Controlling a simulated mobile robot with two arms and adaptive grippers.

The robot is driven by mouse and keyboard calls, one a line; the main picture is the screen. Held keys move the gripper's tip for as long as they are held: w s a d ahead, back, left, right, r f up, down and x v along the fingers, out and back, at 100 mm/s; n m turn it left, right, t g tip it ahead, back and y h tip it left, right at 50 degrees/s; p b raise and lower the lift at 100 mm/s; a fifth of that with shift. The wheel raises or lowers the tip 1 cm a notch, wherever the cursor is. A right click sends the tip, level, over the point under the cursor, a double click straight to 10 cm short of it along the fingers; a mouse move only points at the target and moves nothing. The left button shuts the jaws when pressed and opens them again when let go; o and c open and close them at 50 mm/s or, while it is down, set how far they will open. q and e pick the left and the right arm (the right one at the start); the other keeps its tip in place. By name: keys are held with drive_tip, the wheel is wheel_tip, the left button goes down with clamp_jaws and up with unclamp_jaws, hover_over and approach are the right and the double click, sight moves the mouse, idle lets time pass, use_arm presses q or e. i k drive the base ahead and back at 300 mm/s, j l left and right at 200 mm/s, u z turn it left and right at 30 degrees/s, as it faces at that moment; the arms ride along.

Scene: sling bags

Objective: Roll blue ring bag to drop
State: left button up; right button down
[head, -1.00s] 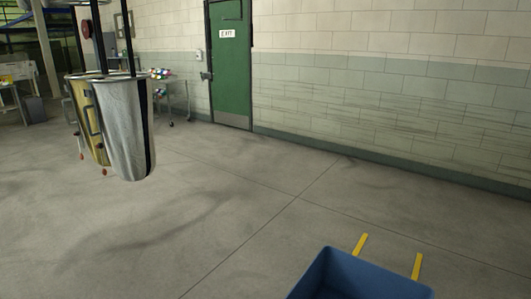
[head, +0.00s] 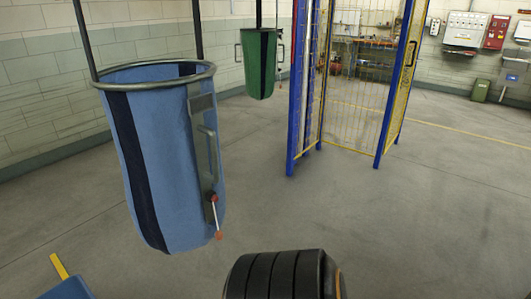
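The blue ring bag (head: 165,150) hangs at the left in the head view, close by. It has a dark vertical stripe and a metal ring (head: 153,75) around its open top. Two dark straps or bars rise from the ring. A metal handle (head: 210,150) and a lever with red ends (head: 214,212) are on its right side. The bag hangs clear of the floor and leans slightly. Its inside is mostly hidden. Neither of my grippers is in view.
A green bag (head: 261,68) hangs farther back. A blue-posted yellow mesh gate (head: 350,80) stands to its right. A dark ribbed cylinder (head: 285,277) is at the bottom centre. Floor at right is open.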

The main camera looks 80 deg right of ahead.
sight(162, 114)
drive_tip(key=z, duration=2)
